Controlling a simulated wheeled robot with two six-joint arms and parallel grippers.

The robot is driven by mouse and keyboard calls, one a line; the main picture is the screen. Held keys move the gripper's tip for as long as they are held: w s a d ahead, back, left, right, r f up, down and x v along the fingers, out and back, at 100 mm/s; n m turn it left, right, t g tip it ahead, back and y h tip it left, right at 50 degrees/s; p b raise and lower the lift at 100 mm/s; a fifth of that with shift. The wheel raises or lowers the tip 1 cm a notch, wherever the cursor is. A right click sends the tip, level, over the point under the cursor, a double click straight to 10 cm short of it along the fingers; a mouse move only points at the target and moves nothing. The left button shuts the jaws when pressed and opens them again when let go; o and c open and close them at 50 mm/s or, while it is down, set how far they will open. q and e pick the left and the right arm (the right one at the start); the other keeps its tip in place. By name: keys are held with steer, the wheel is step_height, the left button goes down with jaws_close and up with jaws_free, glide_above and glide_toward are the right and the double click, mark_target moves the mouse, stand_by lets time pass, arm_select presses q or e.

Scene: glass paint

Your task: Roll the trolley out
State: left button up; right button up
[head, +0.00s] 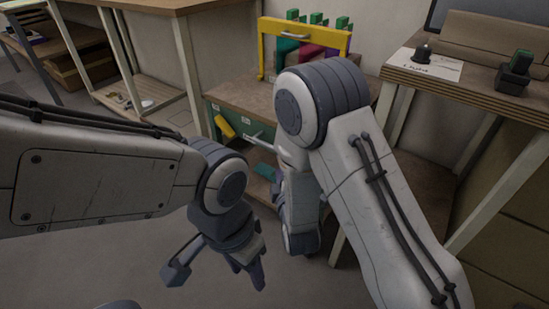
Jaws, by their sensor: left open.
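A low wooden-topped unit with a green drawer front, which looks like the trolley (238,97), stands at the back centre between two benches. A pale bar handle sticks out from its green front. My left gripper (216,273) is open and empty, pointing down over the floor in front of the unit, apart from it. My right arm bends down in front of the unit and hides its right part. My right gripper (302,238) is low beside the unit; its fingers are hidden, and I cannot tell whether it touches anything.
A yellow frame (268,45) with a grey handle and several coloured bottles stands on the unit. A bench (405,75) at right bears a dark stamp-like tool (515,72) and a paper label (440,68). Another bench (150,5) stands at left. Grey floor is open in front.

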steer(key=b+x, duration=0.2)
steer(key=x, duration=0.7)
steer(key=shift+w+a, duration=0.1)
steer(key=shift+w, duration=0.3)
jaws_close()
stand_by(0.9)
